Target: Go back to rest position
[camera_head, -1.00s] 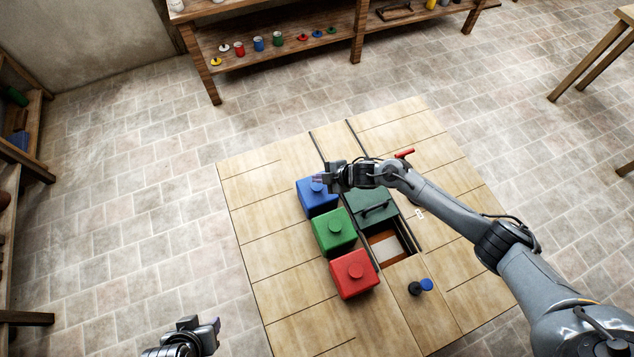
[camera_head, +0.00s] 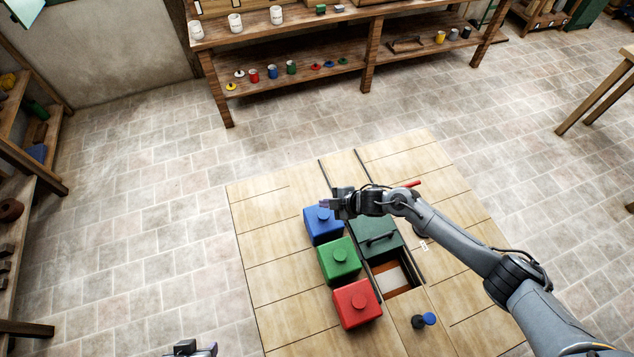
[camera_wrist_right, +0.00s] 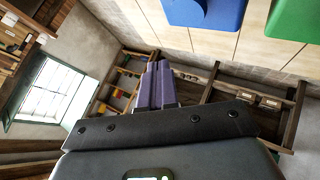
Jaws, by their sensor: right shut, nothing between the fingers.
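My right gripper (camera_head: 327,203) is above the wooden table, close to the knob of the blue box in the head view. Its purple fingers are shut with nothing between them, as the right wrist view (camera_wrist_right: 155,85) shows. I cannot tell whether it touches the blue box (camera_head: 321,229). My left gripper (camera_head: 195,350) shows only in part at the bottom edge of the head view; its fingertips are cut off. The green box (camera_head: 338,265) and the red box (camera_head: 357,309) stand in a row with the blue one.
A dark green lidded part (camera_head: 375,240) and an open slot (camera_head: 397,280) lie right of the boxes. Shelves (camera_head: 330,80) stand behind, with clear floor between.

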